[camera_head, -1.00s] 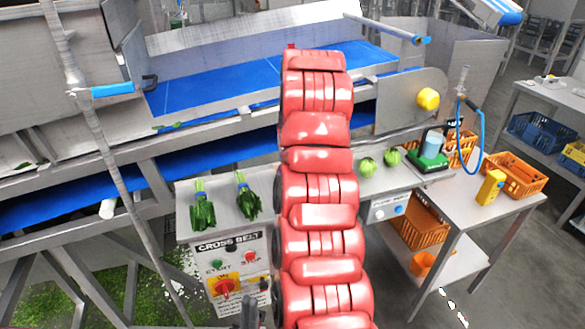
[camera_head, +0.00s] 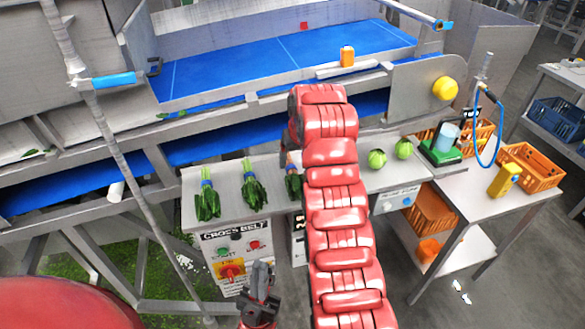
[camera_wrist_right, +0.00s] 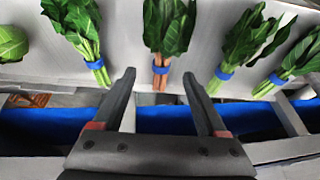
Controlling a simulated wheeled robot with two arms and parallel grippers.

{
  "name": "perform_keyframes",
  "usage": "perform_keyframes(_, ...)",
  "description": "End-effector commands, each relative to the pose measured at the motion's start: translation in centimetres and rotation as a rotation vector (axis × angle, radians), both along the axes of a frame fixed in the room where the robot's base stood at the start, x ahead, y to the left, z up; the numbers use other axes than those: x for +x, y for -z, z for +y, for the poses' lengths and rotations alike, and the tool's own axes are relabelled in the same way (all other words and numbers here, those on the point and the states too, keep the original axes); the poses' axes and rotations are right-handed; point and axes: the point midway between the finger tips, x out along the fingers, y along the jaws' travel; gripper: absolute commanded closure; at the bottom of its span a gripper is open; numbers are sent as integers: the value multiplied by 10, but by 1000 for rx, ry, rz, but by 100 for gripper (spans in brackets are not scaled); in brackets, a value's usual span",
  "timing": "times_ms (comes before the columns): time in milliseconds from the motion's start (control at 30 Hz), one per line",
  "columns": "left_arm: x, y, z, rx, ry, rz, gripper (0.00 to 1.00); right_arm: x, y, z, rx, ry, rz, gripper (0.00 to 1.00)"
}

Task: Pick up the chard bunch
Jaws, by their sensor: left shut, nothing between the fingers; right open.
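The chard bunch (camera_wrist_right: 165,32), dark green leaves with reddish stems and a blue band, lies on the pale counter in the middle of the right wrist view. In the head view the chard bunch (camera_head: 292,184) is partly hidden by my right arm. My right gripper (camera_wrist_right: 158,82) is open. Its fingertips stand on either side of the stem end in the picture; I cannot tell the remaining distance. In the head view this gripper is mostly hidden behind its arm. My left gripper (camera_head: 262,272) is shut and empty, low in front of the counter.
Other banded bunches lie beside it: one at left (camera_wrist_right: 82,22), two at right (camera_wrist_right: 240,42) in the right wrist view. Two round green heads (camera_head: 377,159) sit right of my arm. Behind the counter runs a blue belt (camera_head: 220,147). An orange-yellow object (camera_head: 347,56) stands higher up.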

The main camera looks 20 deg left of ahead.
Motion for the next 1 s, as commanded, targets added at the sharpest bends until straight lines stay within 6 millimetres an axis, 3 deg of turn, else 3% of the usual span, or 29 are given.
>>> perform_keyframes(167, 0, -10, 0, 0, 0, 0, 100, 3, 10, 2, -1, 1, 3, 25)
perform_keyframes(367, 0, -37, 0, 0, 0, 0, 100, 7, 33, 11, -4, -1, 7, 25)
perform_keyframes(600, 0, -41, 0, 0, 0, 0, 100, 15, 54, 15, 0, 1, 0, 25)
perform_keyframes(867, 0, -41, 0, 0, 0, 0, 100, 16, 57, 15, 0, 1, -1, 25)
perform_keyframes(1000, 0, -41, 0, 0, 0, 0, 100, 16, 56, 15, 0, 1, -1, 50)
